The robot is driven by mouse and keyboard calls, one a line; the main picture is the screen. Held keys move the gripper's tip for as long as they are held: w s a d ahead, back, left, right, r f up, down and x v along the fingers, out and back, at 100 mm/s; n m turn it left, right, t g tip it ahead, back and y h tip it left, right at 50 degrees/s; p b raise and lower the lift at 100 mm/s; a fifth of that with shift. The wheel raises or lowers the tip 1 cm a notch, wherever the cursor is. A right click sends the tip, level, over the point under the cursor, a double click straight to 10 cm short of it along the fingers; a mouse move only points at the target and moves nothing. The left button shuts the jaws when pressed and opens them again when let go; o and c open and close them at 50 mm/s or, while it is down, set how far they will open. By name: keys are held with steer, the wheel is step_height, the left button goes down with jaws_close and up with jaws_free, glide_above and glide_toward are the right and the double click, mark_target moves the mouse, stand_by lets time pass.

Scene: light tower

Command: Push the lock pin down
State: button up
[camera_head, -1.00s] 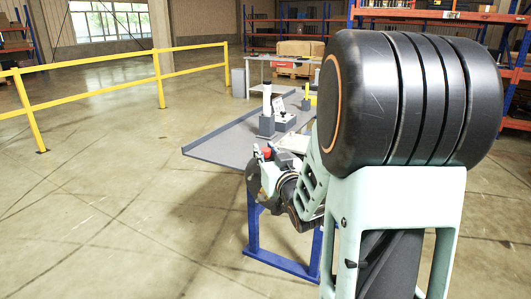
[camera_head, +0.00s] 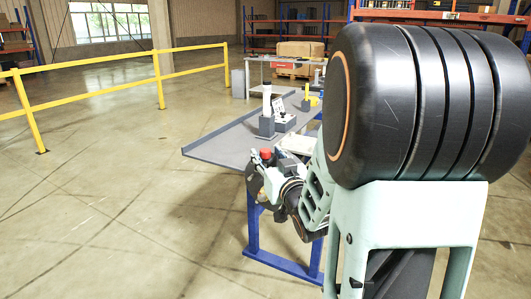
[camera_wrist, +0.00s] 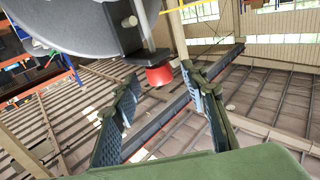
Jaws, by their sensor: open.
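In the wrist view a red knob (camera_wrist: 159,76) sits below a dark bracket with a bolt, next to a large grey rounded part (camera_wrist: 85,25). It looks like the lock pin's head, but the pin itself is not clear. My gripper (camera_wrist: 159,80) is open, its two fingers on either side of the knob in the picture; I see no contact, and the depth is unclear. A red knob (camera_head: 265,153) also shows in the head view by my wrist, where my fingers are not distinct. A white post (camera_head: 267,100) stands upright in a dark block on the table.
The grey table (camera_head: 220,149) on blue legs extends behind my arm. A small light box (camera_head: 284,118) and a yellow piece (camera_head: 313,99) are on it. A yellow railing (camera_head: 110,62) is at the left, with open floor before it.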

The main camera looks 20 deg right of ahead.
mark_target(267, 154)
steer(key=s, duration=0.5)
steer(key=shift+a, duration=0.35)
